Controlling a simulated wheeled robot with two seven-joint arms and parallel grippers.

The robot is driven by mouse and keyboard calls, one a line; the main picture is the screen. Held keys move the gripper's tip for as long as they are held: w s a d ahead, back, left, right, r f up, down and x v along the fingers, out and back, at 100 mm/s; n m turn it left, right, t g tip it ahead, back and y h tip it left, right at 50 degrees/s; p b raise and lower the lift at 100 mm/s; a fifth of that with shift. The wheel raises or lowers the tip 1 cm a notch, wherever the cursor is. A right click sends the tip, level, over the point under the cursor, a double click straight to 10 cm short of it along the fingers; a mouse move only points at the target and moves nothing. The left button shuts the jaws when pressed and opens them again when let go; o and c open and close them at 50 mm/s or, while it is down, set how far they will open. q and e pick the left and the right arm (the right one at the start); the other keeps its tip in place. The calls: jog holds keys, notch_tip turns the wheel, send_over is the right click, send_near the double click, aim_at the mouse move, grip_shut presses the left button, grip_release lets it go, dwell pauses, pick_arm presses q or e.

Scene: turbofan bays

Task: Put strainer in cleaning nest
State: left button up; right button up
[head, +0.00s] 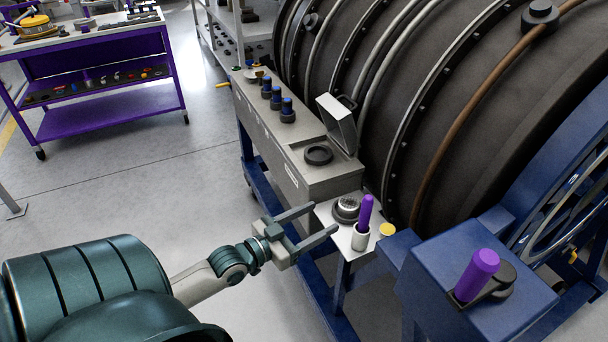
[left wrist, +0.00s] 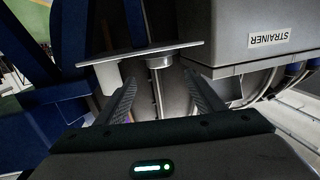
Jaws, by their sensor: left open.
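A round dark ring with a grey, mesh-like top (head: 346,207) stands on a small pale shelf (head: 340,240); it looks like the strainer seated in the nest, but I cannot tell the two apart. My left gripper (head: 323,222) is open and empty, its fingers pointing at the shelf, just left of the ring. In the left wrist view, which looks upside down, a short metallic cylinder (left wrist: 159,61) on the shelf plate (left wrist: 140,53) shows between the fingers (left wrist: 163,98), apart from them. A grey box with a STRAINER label (left wrist: 270,38) is beside it. My right gripper is not in view.
The grey box (head: 295,175) has a raised lid (head: 338,122) and a dark round port (head: 318,154). A blue block (head: 520,305) stands right.

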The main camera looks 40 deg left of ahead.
pick_arm(q)
jog(key=v, duration=0.3)
jog(key=shift+s, duration=0.3)
jog(key=shift+f, duration=0.1)
dwell(0.3)
jog(key=s+d+f+n+g+y, duration=0.1)
jog(key=s+d+f+g, duration=0.15)
jog(key=f, duration=1.25)
jog(key=s+d+f+g+y, duration=0.1)
jog(key=s+f+g+y, duration=0.15)
jog(key=f, duration=1.25)
jog(key=s+d+f+g+h, duration=0.1)
jog(key=s+d+f+g, duration=0.1)
jog(key=s+d+f, duration=0.4)
jog(key=s+d+f+m+g, duration=0.1)
jog(key=s+d+f+g, duration=0.2)
jog(key=s+d+f, duration=0.4)
jog(key=d+f, duration=0.4)
jog(key=f, duration=0.3)
jog(key=shift+d+f+h, duration=0.2)
jog(key=shift+h, duration=0.15)
